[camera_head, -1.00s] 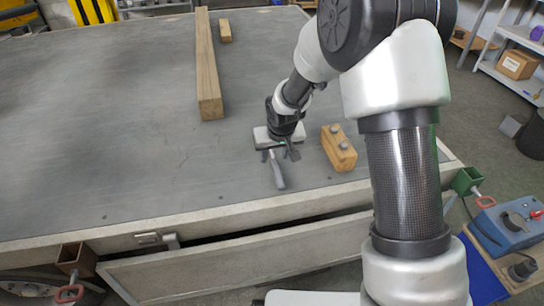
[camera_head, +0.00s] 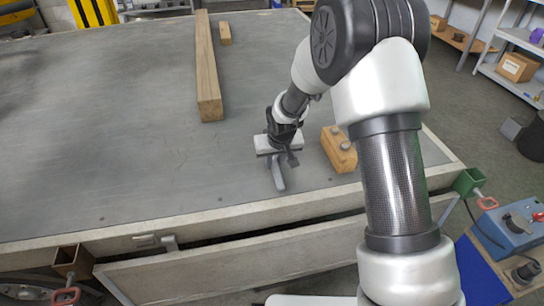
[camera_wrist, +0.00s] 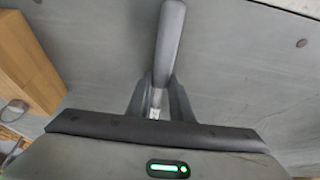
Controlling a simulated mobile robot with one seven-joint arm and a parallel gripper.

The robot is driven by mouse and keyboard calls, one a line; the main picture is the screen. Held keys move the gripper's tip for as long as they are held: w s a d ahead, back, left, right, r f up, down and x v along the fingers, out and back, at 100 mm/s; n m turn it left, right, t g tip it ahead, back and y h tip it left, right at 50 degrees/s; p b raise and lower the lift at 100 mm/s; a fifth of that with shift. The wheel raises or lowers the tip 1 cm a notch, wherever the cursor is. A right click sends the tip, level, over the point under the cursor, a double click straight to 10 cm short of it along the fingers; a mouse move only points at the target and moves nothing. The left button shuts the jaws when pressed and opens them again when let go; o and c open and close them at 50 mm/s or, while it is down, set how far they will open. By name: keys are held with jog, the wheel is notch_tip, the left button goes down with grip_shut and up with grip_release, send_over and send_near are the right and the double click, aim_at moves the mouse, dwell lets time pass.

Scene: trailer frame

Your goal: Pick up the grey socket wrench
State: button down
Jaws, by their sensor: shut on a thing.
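The grey socket wrench (camera_head: 278,176) is on or just above the grey trailer bed (camera_head: 120,130), near its front edge. Its handle points toward the front edge in the head view. In the wrist view the wrench (camera_wrist: 168,45) runs upward from between the fingers. My gripper (camera_head: 277,157) is shut on the wrench; in the wrist view the fingers (camera_wrist: 160,103) close on its shaft. The wrench's far end is hidden by the gripper. I cannot tell whether the wrench touches the bed.
A wooden block with bolts (camera_head: 339,149) stands close to the right of my gripper. A long wooden beam (camera_head: 207,75) and a small wood piece (camera_head: 225,33) lie farther back. The bed's left side is clear. A blue control box (camera_head: 508,228) is off the right corner.

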aim_at(274, 161)
jog(key=shift+r, duration=0.1)
notch_tip(274, 161, up, 10)
jog(key=p, duration=0.2)
dwell(0.3)
jog(key=c, duration=2.2)
grip_release()
grip_shut()
